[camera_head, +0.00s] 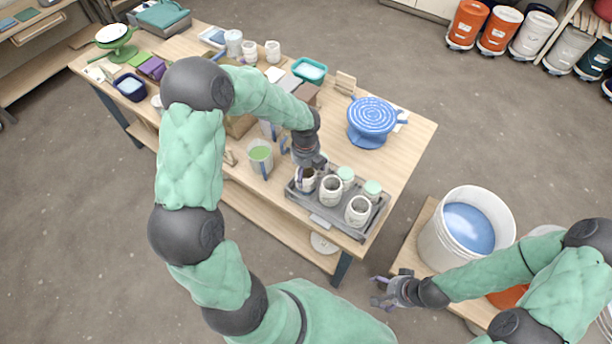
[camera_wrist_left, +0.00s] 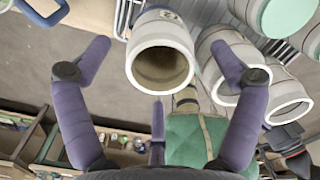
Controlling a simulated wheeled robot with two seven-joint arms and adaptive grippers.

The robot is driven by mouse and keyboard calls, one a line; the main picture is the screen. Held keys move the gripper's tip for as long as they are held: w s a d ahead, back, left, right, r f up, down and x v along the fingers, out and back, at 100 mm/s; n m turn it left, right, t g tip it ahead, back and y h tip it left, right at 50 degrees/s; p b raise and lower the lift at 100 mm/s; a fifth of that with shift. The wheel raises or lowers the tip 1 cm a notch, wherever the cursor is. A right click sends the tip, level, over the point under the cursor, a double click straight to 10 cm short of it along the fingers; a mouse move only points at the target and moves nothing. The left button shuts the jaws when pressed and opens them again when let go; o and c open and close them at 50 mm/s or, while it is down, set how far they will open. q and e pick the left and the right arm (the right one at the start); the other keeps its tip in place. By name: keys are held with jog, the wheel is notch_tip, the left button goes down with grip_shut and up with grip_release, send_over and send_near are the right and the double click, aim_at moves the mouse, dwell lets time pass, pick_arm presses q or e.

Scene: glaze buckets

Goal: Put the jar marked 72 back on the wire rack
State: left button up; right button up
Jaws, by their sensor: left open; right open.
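A grey tray (camera_head: 322,216) near the front edge of the table holds several pale jars. The leftmost open jar (camera_head: 306,186) stands under my left gripper (camera_head: 308,166). In the left wrist view an open jar (camera_wrist_left: 163,28) with a partly visible dark mark lies between the spread fingers, with gaps on both sides. I cannot read the mark fully. Two other open jars, a middle one (camera_head: 331,192) and a right one (camera_head: 358,212), stand beside it. My left gripper is open and empty. My right gripper (camera_head: 382,292) is open and empty, off the table's front. I cannot clearly identify the wire rack.
Two jars with green tops, one (camera_head: 346,174) and another (camera_head: 373,188), stand in the tray's back row. A green-filled cup (camera_head: 260,157) is left of the tray. A blue banding wheel (camera_head: 372,118) stands behind it. A white bucket (camera_head: 437,238) is at right.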

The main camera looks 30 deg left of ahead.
aim_at(306, 176)
pick_arm(q)
notch_tip(306, 176, up, 5)
jog(key=shift+r, duration=0.2)
jog(key=shift+s+f, duration=0.1)
dwell(0.5)
